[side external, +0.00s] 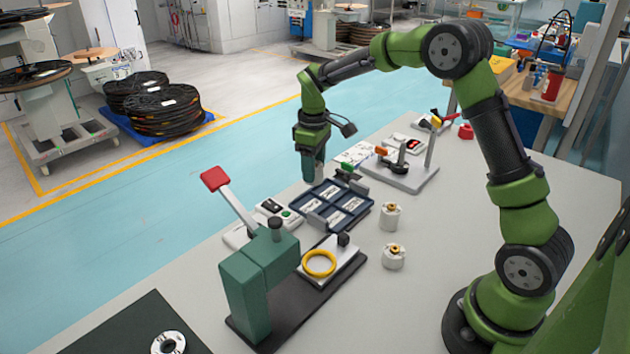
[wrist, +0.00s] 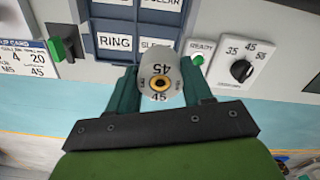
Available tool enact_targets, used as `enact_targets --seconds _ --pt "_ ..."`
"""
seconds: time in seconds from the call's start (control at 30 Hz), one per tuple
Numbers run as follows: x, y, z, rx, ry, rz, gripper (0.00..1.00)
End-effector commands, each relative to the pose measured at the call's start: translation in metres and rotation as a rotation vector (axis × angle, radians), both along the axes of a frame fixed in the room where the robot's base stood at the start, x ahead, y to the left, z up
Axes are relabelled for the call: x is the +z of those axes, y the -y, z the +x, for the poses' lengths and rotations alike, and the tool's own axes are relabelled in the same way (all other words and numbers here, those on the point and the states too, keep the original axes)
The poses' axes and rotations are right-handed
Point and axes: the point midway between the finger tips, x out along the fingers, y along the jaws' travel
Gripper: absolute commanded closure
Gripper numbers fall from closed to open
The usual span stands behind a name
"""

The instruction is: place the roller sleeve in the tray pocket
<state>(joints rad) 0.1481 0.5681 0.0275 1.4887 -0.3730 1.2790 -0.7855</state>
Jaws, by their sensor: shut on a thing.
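My gripper (wrist: 160,88) is shut on a grey-white roller sleeve (wrist: 158,70), marked 45, with a brass-coloured centre. In the wrist view the sleeve's end faces the camera and overlaps the near edge of the dark blue tray (wrist: 88,30). Pocket labels there include RING and one starting SLE, partly hidden by the sleeve. In the side view my gripper (side external: 313,165) points down above the far end of the tray (side external: 368,211), whose pockets hold white labels. The held sleeve is not clearly visible there.
Two white cylinders with brass-coloured tops (side external: 390,216) stand right of the tray. A green lever press (side external: 248,280) with a red handle stands in front, beside a yellow ring (side external: 319,263). A grey fixture (side external: 405,172) stands behind. A dial (wrist: 241,69) and green button (wrist: 197,59) show near the sleeve.

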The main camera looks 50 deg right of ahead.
Motion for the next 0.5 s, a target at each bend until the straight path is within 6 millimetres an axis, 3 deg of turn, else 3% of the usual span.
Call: enact_targets --seconds 0.2,0.5 --pt "0.004 0.006 0.016 -0.045 0.0 0.0 0.87" --pt "-0.045 0.005 0.015 -0.053 -0.001 0.0 0.87"
